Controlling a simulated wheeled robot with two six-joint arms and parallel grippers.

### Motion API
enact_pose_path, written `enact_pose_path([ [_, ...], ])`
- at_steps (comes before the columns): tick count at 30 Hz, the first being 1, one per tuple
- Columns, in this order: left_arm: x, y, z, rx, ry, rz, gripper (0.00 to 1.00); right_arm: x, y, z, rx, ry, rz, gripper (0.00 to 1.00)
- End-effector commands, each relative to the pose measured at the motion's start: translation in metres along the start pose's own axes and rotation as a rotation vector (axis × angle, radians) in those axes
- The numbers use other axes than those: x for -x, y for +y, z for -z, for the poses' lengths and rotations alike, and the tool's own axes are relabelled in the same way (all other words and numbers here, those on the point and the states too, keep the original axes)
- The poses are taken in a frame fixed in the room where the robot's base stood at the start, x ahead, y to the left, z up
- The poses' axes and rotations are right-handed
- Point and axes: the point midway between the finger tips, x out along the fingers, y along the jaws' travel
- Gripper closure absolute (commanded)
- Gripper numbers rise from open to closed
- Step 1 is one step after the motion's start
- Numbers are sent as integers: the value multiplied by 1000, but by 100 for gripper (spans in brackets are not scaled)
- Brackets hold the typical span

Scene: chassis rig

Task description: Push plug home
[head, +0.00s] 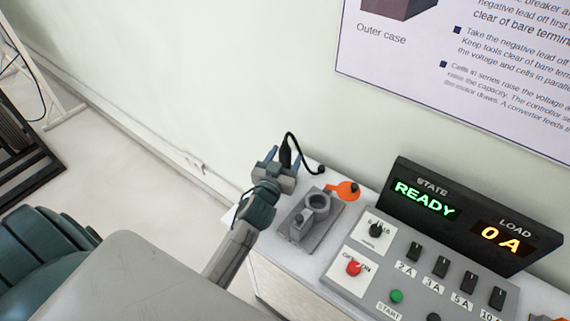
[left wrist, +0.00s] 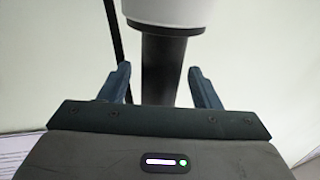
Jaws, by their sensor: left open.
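The black plug (head: 286,153) with its black cable (head: 305,165) shows at the far end of my left gripper (head: 282,162) in the head view. In the left wrist view the dark plug body (left wrist: 165,70), with a pale collar above it, stands between the fingers of my left gripper (left wrist: 163,82). The fingers are open, with a gap on each side of the plug. A grey socket fixture (head: 317,209) with a round ring lies to the right of the gripper on the bench. The plug's lower end is hidden by the gripper. My right gripper is not in view.
An orange part (head: 347,191) lies behind the socket fixture. A control panel (head: 425,278) with knobs, switches and buttons is at the right. Its display (head: 470,215) reads READY and 0 A. A wall is close behind the bench; open floor lies left.

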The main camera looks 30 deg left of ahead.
Motion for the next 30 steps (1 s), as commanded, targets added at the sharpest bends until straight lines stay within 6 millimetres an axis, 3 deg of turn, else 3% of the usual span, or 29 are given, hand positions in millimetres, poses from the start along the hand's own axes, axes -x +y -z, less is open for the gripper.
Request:
enact_pose_path([
  [2, 0, 0, 0, 0, 0, 0, 45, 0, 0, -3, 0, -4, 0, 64],
  [9, 0, 0, 0, 0, 0, 0, 92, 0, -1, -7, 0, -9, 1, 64],
  [11, 0, 0, 1, 0, 2, 0, 100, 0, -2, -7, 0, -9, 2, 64],
  [22, 0, 0, 7, 1, 3, 0, 100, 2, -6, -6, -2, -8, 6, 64],
  [30, 0, 0, 40, 2, 6, -1, 100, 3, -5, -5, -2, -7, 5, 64],
])
